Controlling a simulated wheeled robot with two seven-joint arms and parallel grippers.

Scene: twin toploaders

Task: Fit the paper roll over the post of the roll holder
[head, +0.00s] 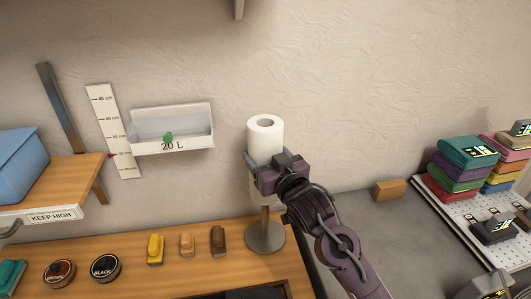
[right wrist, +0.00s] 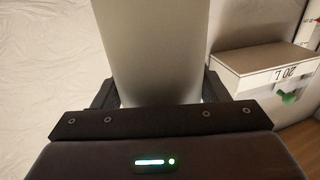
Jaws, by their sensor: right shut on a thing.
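The white paper roll (head: 265,135) stands upright in the head view, with the dark hole in its top facing up. My right gripper (head: 262,165) is shut on the roll's side at mid-height. In the right wrist view the roll (right wrist: 152,50) fills the space between my fingers. The roll holder (head: 265,238) has a round grey base on the wooden bench, and a short length of its post shows below the roll. The roll is in line above the base. The post's upper part is hidden, so I cannot tell how far it is inside the roll. My left gripper is out of view.
A white wall bin (head: 180,147) marked 20 L is left of the roll. Shoe-polish tins (head: 106,267) and several small brushes (head: 187,244) lie left of the base. Folded coloured stacks (head: 462,165) stand on a perforated white tray at right. A tan block (head: 390,189) sits on the grey counter.

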